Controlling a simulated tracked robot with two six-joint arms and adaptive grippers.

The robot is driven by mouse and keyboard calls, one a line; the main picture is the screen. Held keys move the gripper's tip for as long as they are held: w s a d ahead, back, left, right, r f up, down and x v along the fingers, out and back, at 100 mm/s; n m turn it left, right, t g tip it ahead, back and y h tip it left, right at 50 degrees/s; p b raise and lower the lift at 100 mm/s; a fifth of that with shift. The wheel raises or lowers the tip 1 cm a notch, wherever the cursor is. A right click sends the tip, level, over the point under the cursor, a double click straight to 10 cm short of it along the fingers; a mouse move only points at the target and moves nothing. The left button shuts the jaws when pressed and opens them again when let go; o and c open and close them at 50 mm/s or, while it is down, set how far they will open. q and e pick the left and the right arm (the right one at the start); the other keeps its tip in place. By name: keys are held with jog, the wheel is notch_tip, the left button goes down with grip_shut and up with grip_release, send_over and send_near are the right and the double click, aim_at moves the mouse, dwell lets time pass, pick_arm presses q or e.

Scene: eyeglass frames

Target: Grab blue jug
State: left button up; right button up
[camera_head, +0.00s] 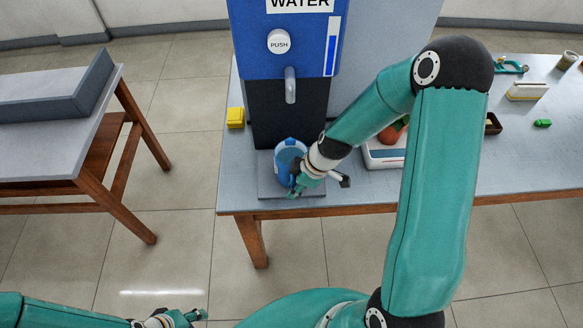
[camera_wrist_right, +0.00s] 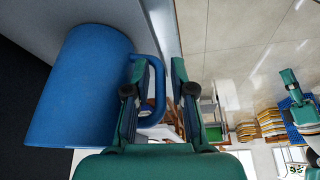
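The blue jug (camera_head: 289,152) stands upright on the base of the water dispenser, below its spout. In the right wrist view the jug (camera_wrist_right: 85,85) fills the left side, with its blue handle (camera_wrist_right: 159,82) facing my gripper. My right gripper (camera_head: 306,183) is at the jug's front right side and hides part of it. In the wrist view the right gripper (camera_wrist_right: 157,80) is open, with its fingers on either side of the handle and a gap at the right finger. My left gripper (camera_head: 184,318) is low at the bottom edge, away from the table, seemingly open and empty.
The blue and black water dispenser (camera_head: 290,95) rises behind the jug, its spout (camera_head: 290,85) above it. A yellow block (camera_head: 236,117) lies left of it. A white scale-like tray (camera_head: 383,155) with red produce is to the right. Another table (camera_head: 55,140) stands at left.

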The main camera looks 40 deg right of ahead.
grip_shut()
jog(key=shift+r, duration=0.2)
dwell(0.4)
jog(key=shift+r, duration=0.55)
notch_tip(320, 180, up, 17)
jog(key=shift+f, duration=0.15)
